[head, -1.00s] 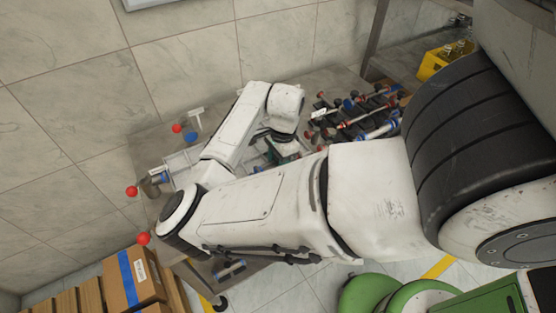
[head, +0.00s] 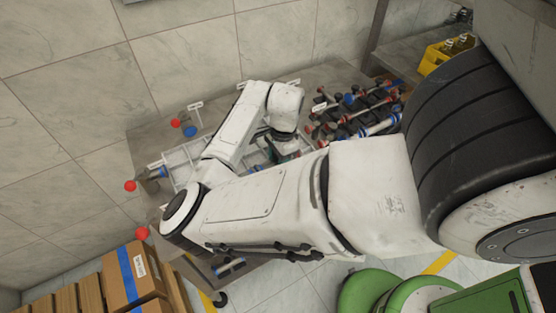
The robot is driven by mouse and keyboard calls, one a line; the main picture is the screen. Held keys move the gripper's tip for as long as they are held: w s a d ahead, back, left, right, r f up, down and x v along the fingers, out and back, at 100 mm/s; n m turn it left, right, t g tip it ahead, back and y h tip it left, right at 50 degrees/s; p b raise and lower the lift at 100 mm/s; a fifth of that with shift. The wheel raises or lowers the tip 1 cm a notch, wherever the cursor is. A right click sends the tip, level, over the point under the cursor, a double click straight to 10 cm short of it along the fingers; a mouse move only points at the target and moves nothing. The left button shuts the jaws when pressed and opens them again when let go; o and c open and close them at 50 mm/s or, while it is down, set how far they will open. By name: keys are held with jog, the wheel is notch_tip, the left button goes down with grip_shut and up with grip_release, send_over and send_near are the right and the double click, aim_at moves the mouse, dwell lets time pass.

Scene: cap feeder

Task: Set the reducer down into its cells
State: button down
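A pale tray with cells (head: 181,157) lies on the grey table, its left part showing beside my white arm. The rest of it is mostly covered by my forearm and upper arm. My gripper (head: 279,148) points down over the tray's right part, below my white wrist. Its fingers are largely hidden and too small to read, so I cannot tell whether they hold anything. I cannot make out the reducer; it may be hidden behind my arm.
Several parts with red, blue and dark ends (head: 358,110) lie in a rack right of my gripper. A red ball and blue piece (head: 190,131) stand by a small white sign at the table's left. A yellow crate (head: 446,56) stands back right. A cardboard box (head: 134,278) is lower left.

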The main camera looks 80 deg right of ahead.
jog(key=shift+f, duration=0.25)
jog(key=c, duration=0.5)
grip_release()
jog(key=shift+c, duration=0.2)
jog(key=shift+r, duration=0.1)
jog(key=r, duration=0.7)
jog(key=s+d+r, duration=0.1)
jog(key=r, duration=0.2)
jog(key=shift+r, duration=0.3)
